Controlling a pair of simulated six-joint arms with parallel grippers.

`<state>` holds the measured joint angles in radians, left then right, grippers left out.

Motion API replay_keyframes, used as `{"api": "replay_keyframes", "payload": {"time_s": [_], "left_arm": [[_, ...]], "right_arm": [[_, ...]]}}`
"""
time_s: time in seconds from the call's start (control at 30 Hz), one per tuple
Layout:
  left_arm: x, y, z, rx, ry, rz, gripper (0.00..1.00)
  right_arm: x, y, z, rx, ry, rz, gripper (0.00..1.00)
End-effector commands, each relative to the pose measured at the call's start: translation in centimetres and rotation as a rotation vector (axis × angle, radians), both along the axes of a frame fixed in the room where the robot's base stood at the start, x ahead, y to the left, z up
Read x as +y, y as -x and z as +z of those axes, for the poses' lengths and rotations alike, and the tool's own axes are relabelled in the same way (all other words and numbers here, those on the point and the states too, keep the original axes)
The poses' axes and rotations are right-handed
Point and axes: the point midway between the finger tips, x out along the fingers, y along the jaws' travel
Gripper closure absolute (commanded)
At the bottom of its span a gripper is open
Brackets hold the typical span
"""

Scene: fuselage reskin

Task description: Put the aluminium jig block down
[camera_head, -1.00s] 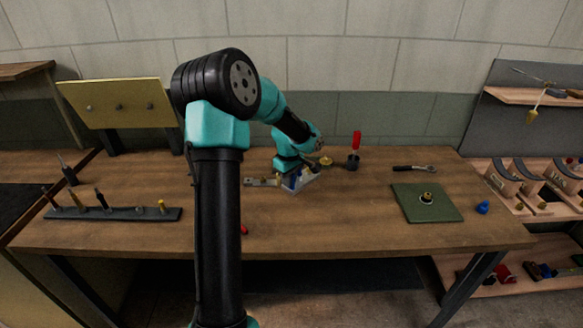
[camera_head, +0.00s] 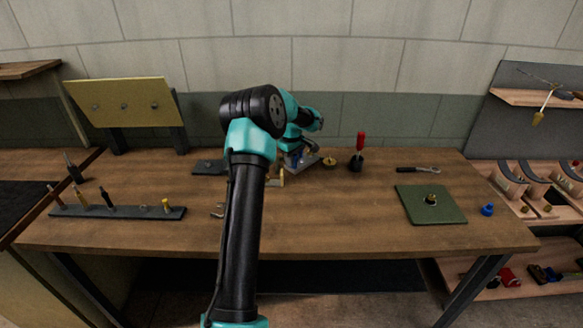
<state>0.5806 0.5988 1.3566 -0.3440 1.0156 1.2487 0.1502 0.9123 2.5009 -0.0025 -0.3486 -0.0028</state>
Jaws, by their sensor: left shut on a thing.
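My left gripper (camera_head: 296,160) is at the back middle of the bench, partly hidden behind my own arm. It is shut on the aluminium jig block (camera_head: 306,162), a small silver-grey piece. The block is at or just above the wooden bench top (camera_head: 340,215); I cannot tell whether it touches. A small blue part shows at the jaws. My right gripper is not in view.
A brass disc (camera_head: 330,163) and a red-handled tool in a dark holder (camera_head: 356,164) stand close right of the block. A dark plate (camera_head: 208,167) lies left. A ratchet (camera_head: 418,170) and green mat (camera_head: 430,213) are right. The front middle is clear.

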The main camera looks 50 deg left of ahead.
Motion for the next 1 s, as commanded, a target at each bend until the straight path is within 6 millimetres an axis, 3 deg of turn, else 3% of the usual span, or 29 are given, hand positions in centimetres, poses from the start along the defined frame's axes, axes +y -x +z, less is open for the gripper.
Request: {"api": "replay_keyframes", "payload": {"time_s": [0.27,0.6,1.0], "left_arm": [[0.0,0.0,-0.2,-0.001,-0.001,0.000,1.00],[0.0,0.0,-3.4,-0.001,0.000,0.001,1.00],[0.0,0.0,-3.7,-0.002,-0.001,0.001,1.00]], "right_arm": [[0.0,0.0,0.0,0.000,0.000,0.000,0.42],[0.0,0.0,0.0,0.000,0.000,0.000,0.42],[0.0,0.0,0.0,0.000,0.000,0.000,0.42]]}}
